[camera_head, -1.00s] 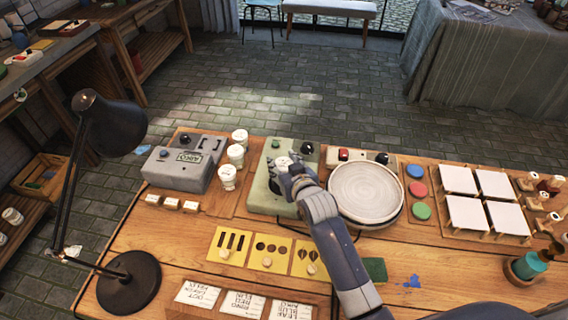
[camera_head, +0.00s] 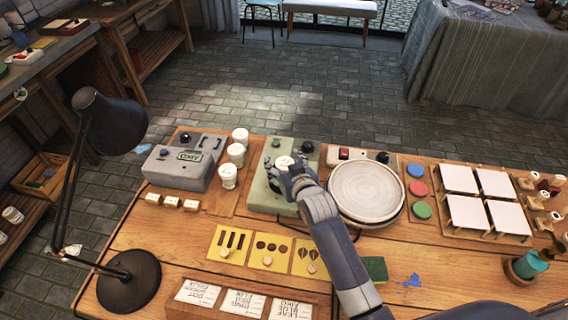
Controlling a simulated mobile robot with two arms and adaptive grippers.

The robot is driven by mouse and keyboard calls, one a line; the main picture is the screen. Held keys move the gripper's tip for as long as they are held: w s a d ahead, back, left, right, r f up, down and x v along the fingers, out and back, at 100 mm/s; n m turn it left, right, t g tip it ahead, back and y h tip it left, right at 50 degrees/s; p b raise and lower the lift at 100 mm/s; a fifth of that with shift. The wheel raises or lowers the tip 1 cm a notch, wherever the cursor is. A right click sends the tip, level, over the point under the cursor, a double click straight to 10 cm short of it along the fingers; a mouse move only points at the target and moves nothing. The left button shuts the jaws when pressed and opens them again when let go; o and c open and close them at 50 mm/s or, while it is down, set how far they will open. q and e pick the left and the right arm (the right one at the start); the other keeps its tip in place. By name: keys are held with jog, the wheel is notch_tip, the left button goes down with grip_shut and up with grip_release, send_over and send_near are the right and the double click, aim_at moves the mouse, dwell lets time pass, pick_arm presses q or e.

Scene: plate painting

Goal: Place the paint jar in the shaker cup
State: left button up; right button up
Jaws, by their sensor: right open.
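A white-lidded paint jar (camera_head: 284,161) is at the green shaker machine (camera_head: 267,196), at the fingers of my right gripper (camera_head: 287,174). The gripper is open around or just beside it; the fingers hide the jar's lower part and the shaker cup, so I cannot tell how deep the jar sits. More white jars stand to the left: one at the back (camera_head: 240,136), one in the middle (camera_head: 236,154) and one in front (camera_head: 228,175). My left gripper is not in view.
A grey machine (camera_head: 183,161) stands left of the jars. A round turntable (camera_head: 366,191) is close on the right of my arm. Yellow stencils (camera_head: 268,251) lie in front. A black lamp (camera_head: 129,281) stands at the left. White tiles (camera_head: 459,179) are at the right.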

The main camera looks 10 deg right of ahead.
jog(key=shift+s+f, duration=0.2)
jog(key=shift+f, duration=0.15)
jog(key=shift+r, duration=0.35)
jog(key=v, duration=1.2)
jog(key=shift+r, duration=0.2)
jog(key=shift+w, duration=0.15)
